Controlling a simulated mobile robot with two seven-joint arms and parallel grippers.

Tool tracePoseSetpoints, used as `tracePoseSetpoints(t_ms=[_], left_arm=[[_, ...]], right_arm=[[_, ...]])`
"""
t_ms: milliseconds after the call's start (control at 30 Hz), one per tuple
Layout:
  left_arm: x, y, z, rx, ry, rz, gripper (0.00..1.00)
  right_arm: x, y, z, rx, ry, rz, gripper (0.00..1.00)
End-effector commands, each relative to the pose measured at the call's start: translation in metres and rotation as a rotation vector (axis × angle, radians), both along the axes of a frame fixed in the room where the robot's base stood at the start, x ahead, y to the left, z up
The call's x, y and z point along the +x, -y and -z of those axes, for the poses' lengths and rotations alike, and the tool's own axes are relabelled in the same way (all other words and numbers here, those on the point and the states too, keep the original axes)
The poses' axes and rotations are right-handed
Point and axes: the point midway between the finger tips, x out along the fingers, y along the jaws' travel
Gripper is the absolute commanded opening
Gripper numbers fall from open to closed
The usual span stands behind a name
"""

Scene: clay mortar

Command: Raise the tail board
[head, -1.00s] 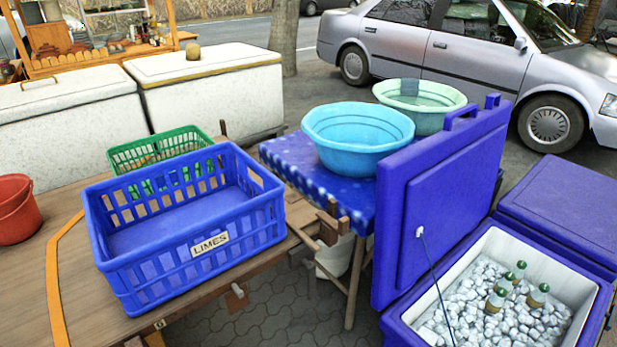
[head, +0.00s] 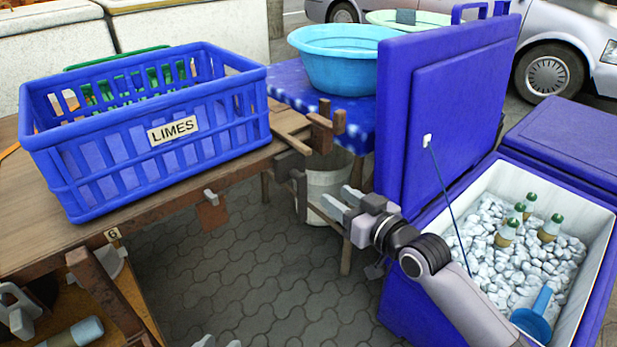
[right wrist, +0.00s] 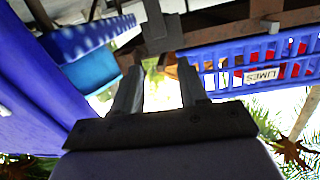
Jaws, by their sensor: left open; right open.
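The wooden cart deck (head: 200,170) ends at the right in wooden blocks (head: 325,130). Below that end hangs a narrow dark piece (head: 300,190), seen nearly edge-on; it may be the tail board, but I cannot tell for sure. My right gripper (head: 335,203) is open and empty beside it, fingers pointing up-left. In the right wrist view, its open fingers (right wrist: 160,68) have a dark grey bracket-like part (right wrist: 160,30) just beyond their tips; contact is unclear. My left gripper (head: 218,342) barely shows at the bottom edge, its two grey tips apart.
A blue crate labelled LIMES (head: 150,135) stands on the deck, with a green crate behind. A blue cooler (head: 450,110) with raised lid, holding ice and bottles, stands close on the right. A blue basin (head: 340,60) and white bucket (head: 328,190) are behind. Paving between is open.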

Motion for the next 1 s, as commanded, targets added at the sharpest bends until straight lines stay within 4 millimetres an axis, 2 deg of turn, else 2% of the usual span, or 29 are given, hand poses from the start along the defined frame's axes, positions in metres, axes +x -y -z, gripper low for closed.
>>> tracePoseSetpoints(t_ms=[33, 233, 500, 667, 1000], left_arm=[[0.002, 0.004, 0.019, -0.013, 0.010, 0.009, 0.43], [0.004, 0.019, 0.038, -0.066, 0.030, 0.045, 0.43], [0.004, 0.029, 0.043, -0.098, 0.041, 0.072, 0.43], [0.004, 0.031, 0.042, -0.113, 0.042, 0.077, 0.43], [0.004, 0.032, 0.047, -0.122, 0.069, 0.084, 0.43]], right_arm=[[0.012, -0.002, 0.006, -0.001, 0.031, -0.014, 0.43], [0.043, -0.010, -0.016, 0.003, 0.108, -0.062, 0.43], [0.059, -0.013, -0.038, 0.002, 0.153, -0.087, 0.43], [0.066, -0.018, -0.041, 0.004, 0.154, -0.089, 0.43], [0.099, -0.043, -0.039, 0.003, 0.154, -0.089, 0.43]])
